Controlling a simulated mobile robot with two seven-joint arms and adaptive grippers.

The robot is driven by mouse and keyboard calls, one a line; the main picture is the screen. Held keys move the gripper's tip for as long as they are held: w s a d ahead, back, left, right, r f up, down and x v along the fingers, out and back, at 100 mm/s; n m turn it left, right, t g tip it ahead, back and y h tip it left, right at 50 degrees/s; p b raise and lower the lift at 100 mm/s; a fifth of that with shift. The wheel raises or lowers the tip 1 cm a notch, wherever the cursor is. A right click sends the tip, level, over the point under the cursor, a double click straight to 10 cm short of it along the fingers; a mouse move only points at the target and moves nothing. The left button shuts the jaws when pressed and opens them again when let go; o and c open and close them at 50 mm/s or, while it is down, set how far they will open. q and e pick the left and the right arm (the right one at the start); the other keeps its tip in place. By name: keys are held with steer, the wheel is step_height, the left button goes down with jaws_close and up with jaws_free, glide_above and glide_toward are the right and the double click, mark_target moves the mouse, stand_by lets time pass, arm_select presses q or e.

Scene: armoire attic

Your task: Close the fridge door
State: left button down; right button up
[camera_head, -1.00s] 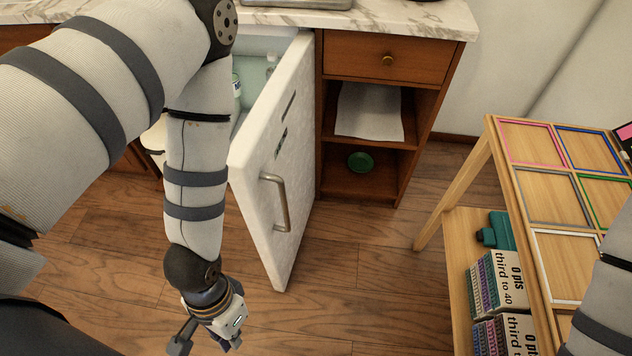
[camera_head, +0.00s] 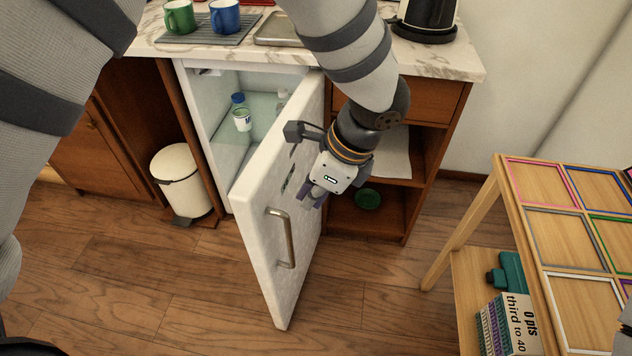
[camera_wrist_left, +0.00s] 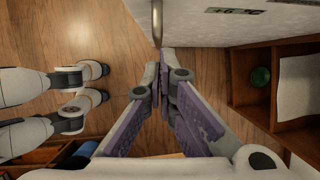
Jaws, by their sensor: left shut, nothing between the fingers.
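The white fridge door (camera_head: 262,228) stands open, swung out towards me from the fridge body. Its metal handle (camera_head: 281,238) is on the outer face, which looks right. The fridge interior (camera_head: 222,112) shows, with a blue-capped container (camera_head: 240,112) on a shelf. My left gripper (camera_head: 312,198) is on the outer side of the door, above and right of the handle. In the left wrist view its purple fingers (camera_wrist_left: 170,75) are shut and empty, with the handle (camera_wrist_left: 157,22) just past their tips. I cannot tell whether it touches the door.
A white bin (camera_head: 181,180) stands left of the fridge. Wooden shelves with a green bowl (camera_head: 367,198) are to the right. A marble counter (camera_head: 160,48) runs above. A wooden table (camera_head: 545,225) stands at the right, with clear floor between it and the door.

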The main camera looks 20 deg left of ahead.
mark_target(278, 210)
arm_select(q)
steer(key=a+f, duration=0.1)
steer(key=a, duration=0.1)
steer(key=a+f, duration=0.2)
steer(key=shift+s+f, duration=0.15)
steer(key=shift+s, duration=0.05)
steer(key=shift+s+a, duration=0.1)
steer(key=shift+a, duration=0.55)
steer(key=shift+f, duration=0.1)
steer(key=shift+a, duration=0.15)
